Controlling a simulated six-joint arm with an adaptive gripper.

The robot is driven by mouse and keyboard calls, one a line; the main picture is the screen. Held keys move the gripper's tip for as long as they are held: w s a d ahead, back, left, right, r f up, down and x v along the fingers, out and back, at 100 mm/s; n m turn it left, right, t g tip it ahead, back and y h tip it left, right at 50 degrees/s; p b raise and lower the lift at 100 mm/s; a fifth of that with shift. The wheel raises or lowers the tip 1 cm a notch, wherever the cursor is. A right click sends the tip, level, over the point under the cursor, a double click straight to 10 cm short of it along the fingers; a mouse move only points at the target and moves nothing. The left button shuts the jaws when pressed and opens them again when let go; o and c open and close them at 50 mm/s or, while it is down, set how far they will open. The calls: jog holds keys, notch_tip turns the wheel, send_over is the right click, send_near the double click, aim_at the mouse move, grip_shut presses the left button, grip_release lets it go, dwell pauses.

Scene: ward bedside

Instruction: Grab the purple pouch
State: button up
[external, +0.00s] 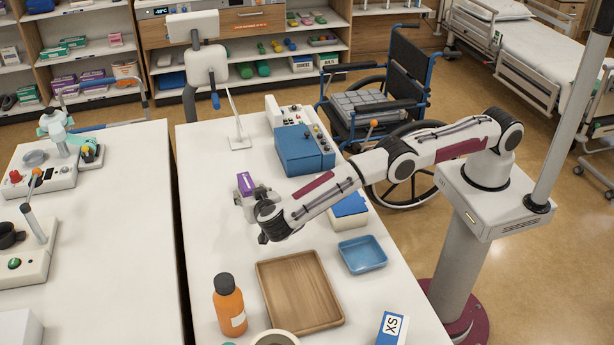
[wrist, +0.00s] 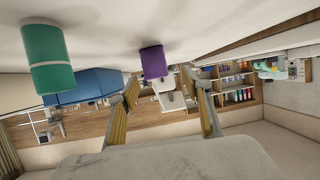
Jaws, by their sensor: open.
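The purple pouch (external: 246,182) is on the white table, just beyond the end of my arm in the external view. In the wrist view, which appears upside down, it shows as a small purple shape (wrist: 153,62) at the table surface, ahead of my fingers and near the left fingertip. My gripper (wrist: 160,82) is open, its two fingers spread with nothing between them. In the external view my gripper (external: 243,202) is low over the table beside the pouch and partly hides its lower part.
A green cylinder (wrist: 47,58) stands left of the pouch in the wrist view. On the table are a blue machine (external: 298,152), a blue tray (external: 362,254), a wooden tray (external: 300,290) and an orange bottle (external: 229,305).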

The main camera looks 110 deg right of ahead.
aim_at(249, 189)
jog(key=shift+x, duration=1.3)
jog(key=shift+d, duration=0.15)
jog(key=shift+s+d, duration=0.1)
jog(key=shift+d, duration=0.4)
jog(key=shift+x, duration=1.95)
jog(key=shift+s, duration=0.15)
jog(key=c, duration=1.2)
